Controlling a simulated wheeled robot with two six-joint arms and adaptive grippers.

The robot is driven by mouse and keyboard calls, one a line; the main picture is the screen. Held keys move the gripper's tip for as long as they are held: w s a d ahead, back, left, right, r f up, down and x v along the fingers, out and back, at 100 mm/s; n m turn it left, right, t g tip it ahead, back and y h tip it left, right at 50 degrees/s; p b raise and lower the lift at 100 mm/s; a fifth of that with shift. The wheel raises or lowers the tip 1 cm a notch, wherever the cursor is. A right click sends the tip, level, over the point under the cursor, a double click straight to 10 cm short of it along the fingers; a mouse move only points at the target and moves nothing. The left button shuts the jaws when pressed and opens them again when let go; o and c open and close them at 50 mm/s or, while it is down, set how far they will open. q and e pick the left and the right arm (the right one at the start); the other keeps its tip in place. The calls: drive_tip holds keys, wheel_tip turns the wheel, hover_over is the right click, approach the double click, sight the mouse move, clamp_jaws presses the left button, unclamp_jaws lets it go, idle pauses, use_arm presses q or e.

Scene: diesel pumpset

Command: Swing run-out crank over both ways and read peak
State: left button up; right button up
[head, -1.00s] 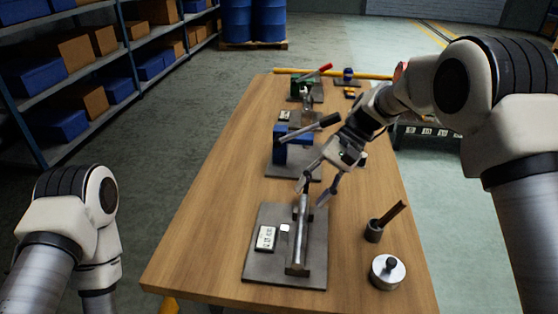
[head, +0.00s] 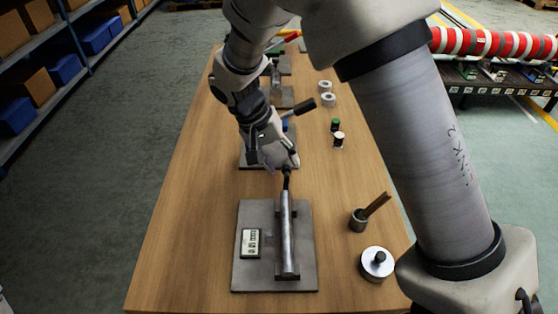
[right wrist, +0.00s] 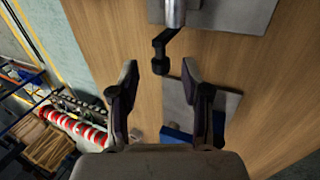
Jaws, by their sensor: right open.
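The run-out fixture is a grey plate (head: 300,275) on the wooden bench, with a steel shaft (head: 287,235) lying along it. A dark crank (head: 286,178) sticks out from the shaft's far end. A small readout (head: 250,242) lies left of the shaft; its digits are too small to read. My right gripper (head: 272,160) is just beyond the crank. In the right wrist view, the crank's knob (right wrist: 160,66) lies between the open fingertips (right wrist: 158,74), with gaps on both sides. The shaft end (right wrist: 173,12) shows above it. My left gripper is out of view.
A cup with a brown stick (head: 360,220) and a round steel weight (head: 377,263) stand right of the plate. A blue fixture with a dark-handled lever (head: 305,108) is close behind my gripper.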

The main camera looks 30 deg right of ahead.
drive_tip(key=shift+w+d+f, duration=0.1)
drive_tip(key=shift+d+f, duration=0.1)
drive_tip(key=shift+f, duration=0.6)
drive_tip(key=shift+s+r, duration=0.15)
drive_tip(key=shift+s, duration=0.1)
clamp_jaws()
